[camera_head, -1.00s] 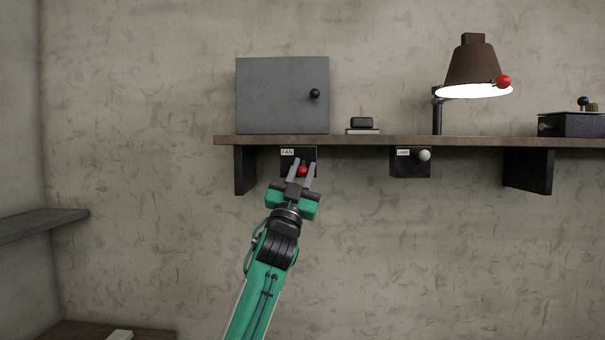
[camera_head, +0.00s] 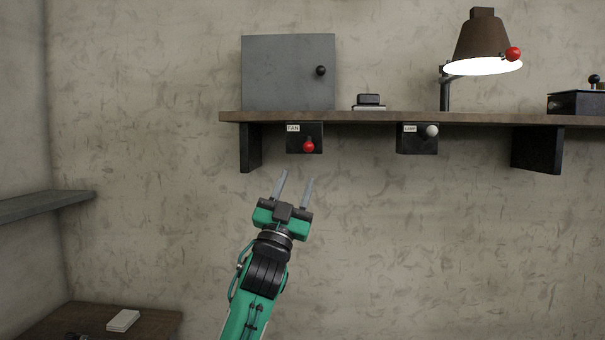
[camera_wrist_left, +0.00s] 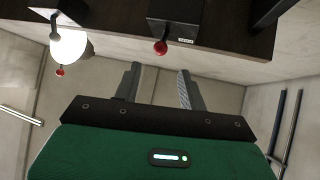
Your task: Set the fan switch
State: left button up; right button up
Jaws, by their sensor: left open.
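The fan switch is a black box (camera_head: 297,130) labelled FAN under the shelf, with a red ball knob (camera_head: 309,147) at its lower right. In the left wrist view the box (camera_wrist_left: 174,12) and red knob (camera_wrist_left: 160,47) show beyond the fingers. My left gripper (camera_head: 294,180) is open and empty, below the switch and apart from it. In the left wrist view its two fingers (camera_wrist_left: 157,85) stand apart with nothing between them. My right gripper is not in view.
The shelf (camera_head: 380,117) carries a grey cabinet (camera_head: 288,72), a small dark object (camera_head: 369,101) and a lit lamp (camera_head: 482,42). A lamp switch (camera_head: 415,142) with a white knob hangs to the right. The wall below the shelf is clear.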

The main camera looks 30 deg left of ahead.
pick_arm(q)
jog(key=shift+b+v, duration=0.3)
jog(key=shift+v, duration=1.35)
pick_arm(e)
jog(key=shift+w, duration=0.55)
